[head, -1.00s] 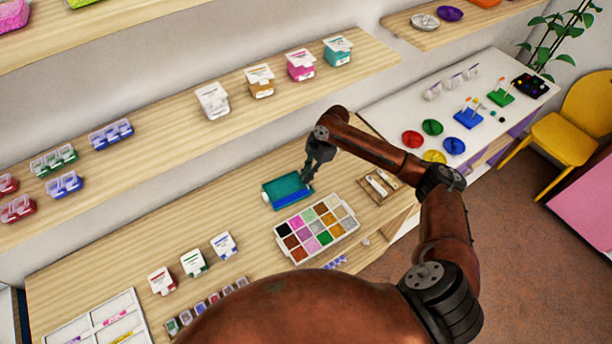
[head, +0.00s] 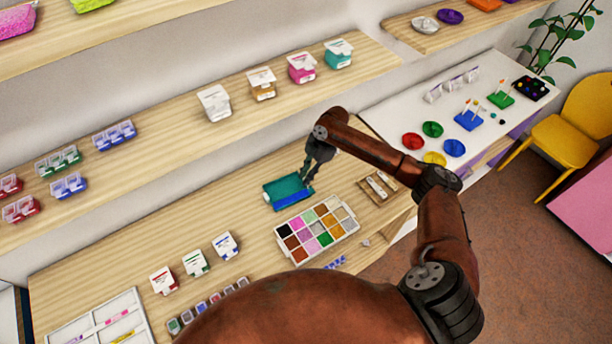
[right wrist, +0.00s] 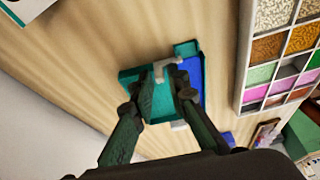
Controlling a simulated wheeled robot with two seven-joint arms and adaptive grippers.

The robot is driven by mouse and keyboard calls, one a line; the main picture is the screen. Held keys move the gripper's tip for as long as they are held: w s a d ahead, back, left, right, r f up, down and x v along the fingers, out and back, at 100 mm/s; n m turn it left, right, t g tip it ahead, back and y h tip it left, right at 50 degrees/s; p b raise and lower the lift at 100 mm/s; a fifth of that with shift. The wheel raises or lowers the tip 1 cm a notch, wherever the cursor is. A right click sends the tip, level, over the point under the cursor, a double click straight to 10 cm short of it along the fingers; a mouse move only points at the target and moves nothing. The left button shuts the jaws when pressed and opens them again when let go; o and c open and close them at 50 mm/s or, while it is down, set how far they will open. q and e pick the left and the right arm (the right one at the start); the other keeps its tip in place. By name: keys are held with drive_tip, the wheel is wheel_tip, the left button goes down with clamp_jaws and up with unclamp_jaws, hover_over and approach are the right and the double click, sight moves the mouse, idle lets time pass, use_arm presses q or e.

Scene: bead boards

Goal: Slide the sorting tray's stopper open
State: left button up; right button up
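The sorting tray (head: 287,191) is a teal tray with a blue part along its front side, lying on the wooden counter behind the bead box. In the right wrist view the teal tray (right wrist: 130,76) lies beneath my fingers, with the blue part (right wrist: 190,80) at its right. A small light grey angled piece (right wrist: 166,67), which looks like the stopper, shows just past the fingertips. My right gripper (head: 309,178) points down at the tray's right end. My left gripper is not seen.
A bead box (head: 349,210) with several coloured compartments stands just in front of the tray. A small wooden tray (head: 364,183) with light tools lies to the right. Small labelled boxes (head: 196,262) stand at the left. Bare counter lies left of the tray.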

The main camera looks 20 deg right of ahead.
drive_tip(key=shift+o, duration=1.1)
drive_tip(key=v, duration=0.5)
drive_tip(key=d, duration=1.2)
drive_tip(key=shift+w, duration=0.2)
drive_tip(key=shift+a, duration=0.1)
